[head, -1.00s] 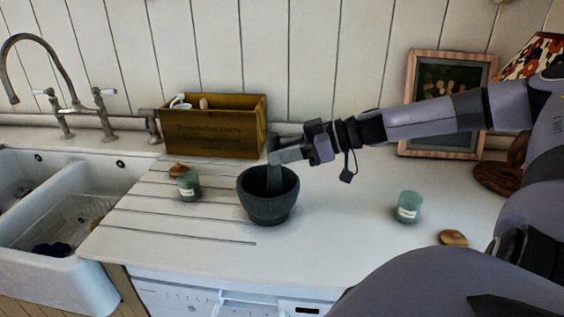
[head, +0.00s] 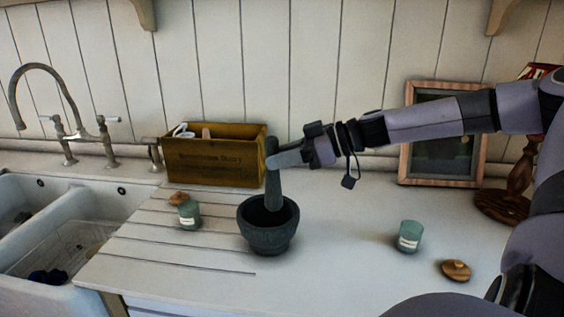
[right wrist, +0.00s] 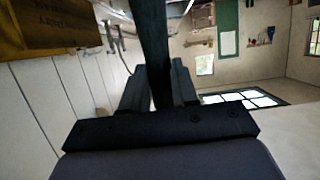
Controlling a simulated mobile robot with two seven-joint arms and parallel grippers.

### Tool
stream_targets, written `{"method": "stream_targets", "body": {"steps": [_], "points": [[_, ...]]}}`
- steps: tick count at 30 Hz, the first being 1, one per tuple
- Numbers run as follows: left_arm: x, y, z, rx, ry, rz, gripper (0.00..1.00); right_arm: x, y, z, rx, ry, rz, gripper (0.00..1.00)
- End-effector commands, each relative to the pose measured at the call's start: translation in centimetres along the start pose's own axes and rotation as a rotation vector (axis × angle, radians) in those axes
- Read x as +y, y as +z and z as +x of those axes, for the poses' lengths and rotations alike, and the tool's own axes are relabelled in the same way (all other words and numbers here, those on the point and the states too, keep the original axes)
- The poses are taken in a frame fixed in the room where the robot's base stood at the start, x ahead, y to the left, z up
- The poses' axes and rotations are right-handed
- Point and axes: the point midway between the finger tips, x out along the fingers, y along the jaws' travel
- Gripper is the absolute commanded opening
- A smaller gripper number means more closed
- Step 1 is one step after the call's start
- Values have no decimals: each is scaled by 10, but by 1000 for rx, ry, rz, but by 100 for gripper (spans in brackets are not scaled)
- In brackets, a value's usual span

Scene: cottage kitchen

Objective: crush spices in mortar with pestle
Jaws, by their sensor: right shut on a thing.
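The dark stone mortar (head: 268,238) stands upright on the counter in the middle of the head view. My right gripper (head: 290,157) reaches in from the right and is shut on the dark grey pestle (head: 273,188). The pestle is nearly upright over the mortar, its lower end at the mouth of the bowl. I cannot tell whether it touches the inside. In the right wrist view the pestle (right wrist: 153,45) runs between the two fingers (right wrist: 158,88). Any spices in the mortar are hidden. My left gripper is out of view.
A green jar (head: 189,215) and a wooden lid (head: 178,198) are left of the mortar. Another jar (head: 409,237) and lid (head: 456,270) are to the right. A wooden box (head: 213,162) and a picture frame (head: 408,160) stand behind. The sink (head: 60,235) is at far left.

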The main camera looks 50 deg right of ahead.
Motion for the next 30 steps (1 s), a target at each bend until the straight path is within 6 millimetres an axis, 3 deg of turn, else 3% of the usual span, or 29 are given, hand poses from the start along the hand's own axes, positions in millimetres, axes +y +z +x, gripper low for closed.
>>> {"method": "stream_targets", "body": {"steps": [8, 19, 30], "points": [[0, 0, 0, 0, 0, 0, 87, 0, -3, -1, 2, 0, -2, 0], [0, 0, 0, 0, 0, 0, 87, 0, -38, -14, 2, 0, -2, 0], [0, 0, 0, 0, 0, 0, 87, 0, -38, -14, 2, 0, 0, 0]]}}
